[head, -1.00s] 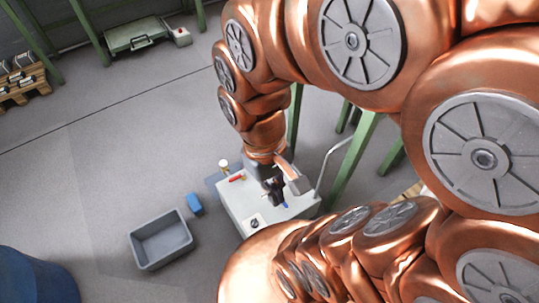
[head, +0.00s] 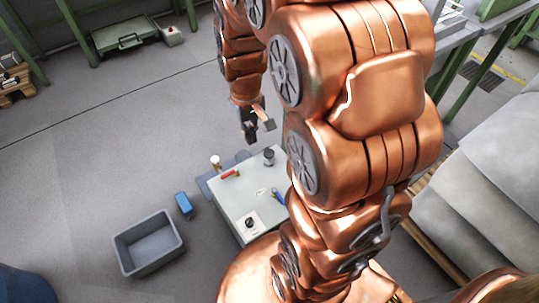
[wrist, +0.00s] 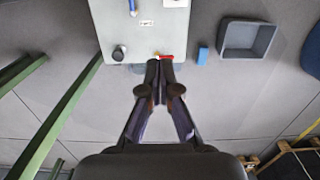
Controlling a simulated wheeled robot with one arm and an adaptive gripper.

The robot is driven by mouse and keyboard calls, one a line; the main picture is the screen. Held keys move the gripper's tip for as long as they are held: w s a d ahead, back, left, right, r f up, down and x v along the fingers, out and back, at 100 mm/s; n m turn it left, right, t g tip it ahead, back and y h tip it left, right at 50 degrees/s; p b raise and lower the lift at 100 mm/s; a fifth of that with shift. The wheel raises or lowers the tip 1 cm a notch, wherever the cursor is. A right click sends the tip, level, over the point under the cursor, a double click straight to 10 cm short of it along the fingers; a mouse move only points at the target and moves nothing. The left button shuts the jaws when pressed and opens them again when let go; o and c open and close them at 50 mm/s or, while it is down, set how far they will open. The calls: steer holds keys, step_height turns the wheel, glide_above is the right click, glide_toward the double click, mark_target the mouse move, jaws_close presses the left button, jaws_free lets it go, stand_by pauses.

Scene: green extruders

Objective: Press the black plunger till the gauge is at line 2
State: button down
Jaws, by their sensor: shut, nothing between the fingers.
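A pale box-like bench (head: 238,203) has several controls on top. A dark upright cylinder with a round cap, which looks like the black plunger (head: 269,156), stands at its far right corner. It shows left of my fingers in the wrist view (wrist: 118,53). A black knob on a white plate (head: 249,222) is at the near edge. I cannot make out a gauge pointer or line 2. My gripper (head: 252,137) is shut and empty, in the air beyond the bench's far edge, apart from the plunger. Its fingertips (wrist: 159,64) appear together below the red handle in the wrist view.
A red handle (head: 230,174) and a blue handle (head: 278,196) are on the bench top. A light-topped post (head: 215,161) stands at its far left. A blue block (head: 184,205) and a grey bin (head: 149,243) are on the floor left. Floor beyond the bench is clear.

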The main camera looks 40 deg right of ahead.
steer(key=w+d+f+b, duration=0.3)
steer(key=w+d+f, duration=0.3)
steer(key=f, duration=0.2)
steer(key=t+h+b, duration=0.1)
steer(key=t+b, duration=0.1)
steer(key=b, duration=0.4)
glide_above(269, 154)
steer(key=s, duration=0.2)
step_height(269, 154, down, 12)
steer(key=shift+w+a+r, duration=0.25)
steer(key=shift+a, duration=0.05)
steer(key=f+b, duration=0.1)
steer(key=f, duration=0.3)
steer(key=w+f+b, duration=0.1)
steer(key=f+b, duration=0.1)
steer(key=f, duration=0.3)
steer(key=d+f+b, duration=0.1)
steer(key=f+b, duration=0.1)
steer(key=f, duration=0.3)
steer(key=shift+w, duration=0.3)
steer(key=shift+r, duration=0.1)
steer(key=shift+a+f+p, duration=0.1)
steer(key=shift+f+p, duration=0.55)
steer(key=shift+f, duration=1.45)
